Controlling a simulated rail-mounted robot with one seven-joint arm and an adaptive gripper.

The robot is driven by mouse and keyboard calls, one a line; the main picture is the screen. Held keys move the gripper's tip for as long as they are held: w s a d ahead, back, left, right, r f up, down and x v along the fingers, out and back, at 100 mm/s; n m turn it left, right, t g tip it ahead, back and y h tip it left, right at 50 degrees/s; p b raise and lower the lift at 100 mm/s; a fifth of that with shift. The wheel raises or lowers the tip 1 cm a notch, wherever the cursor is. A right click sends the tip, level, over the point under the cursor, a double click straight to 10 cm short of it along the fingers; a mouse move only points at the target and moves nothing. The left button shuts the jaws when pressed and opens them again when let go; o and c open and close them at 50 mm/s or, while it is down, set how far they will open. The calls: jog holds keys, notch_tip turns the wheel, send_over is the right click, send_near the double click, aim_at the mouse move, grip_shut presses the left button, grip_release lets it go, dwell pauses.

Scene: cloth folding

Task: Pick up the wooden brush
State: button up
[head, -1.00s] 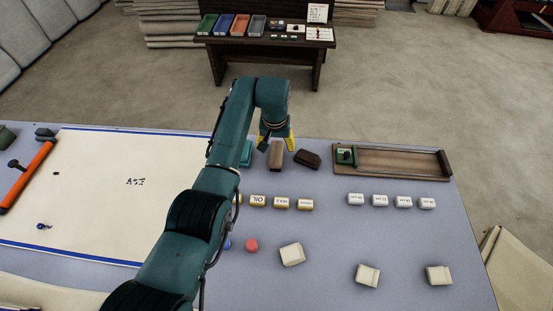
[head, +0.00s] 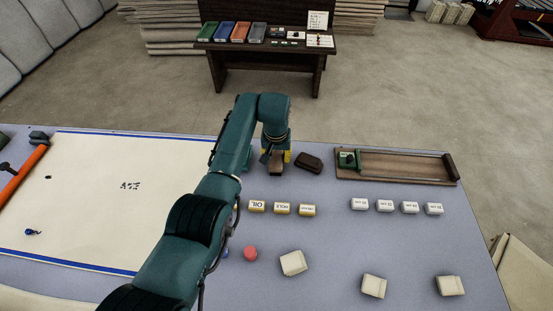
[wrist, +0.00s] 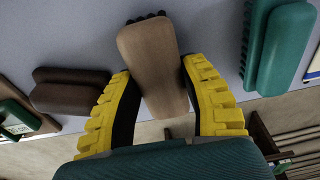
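The light brown wooden brush (head: 276,169) lies on the grey-blue table, mostly hidden under my gripper in the head view. In the wrist view the wooden brush (wrist: 152,62) shows with dark bristles at its far end. My gripper (wrist: 157,68) points down with its yellow fingers on either side of the brush. The fingers look spread, with narrow gaps beside the wood; any contact at the tips is hard to tell. In the head view my gripper (head: 276,160) is low over the brush.
A dark brown brush (head: 308,162) lies just right, and a teal brush (wrist: 280,45) lies on the other side. A wooden tray (head: 405,178) with a green block is farther right. Labelled blocks (head: 282,209) sit nearer. A cream cloth (head: 100,200) covers the left.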

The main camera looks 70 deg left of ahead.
aim_at(276, 155)
jog(key=shift+c, duration=0.4)
notch_tip(276, 155, up, 10)
jog(key=p, duration=0.4)
jog(key=o, duration=0.4)
jog(key=shift+c, duration=1.1)
jog(key=shift+r, duration=0.1)
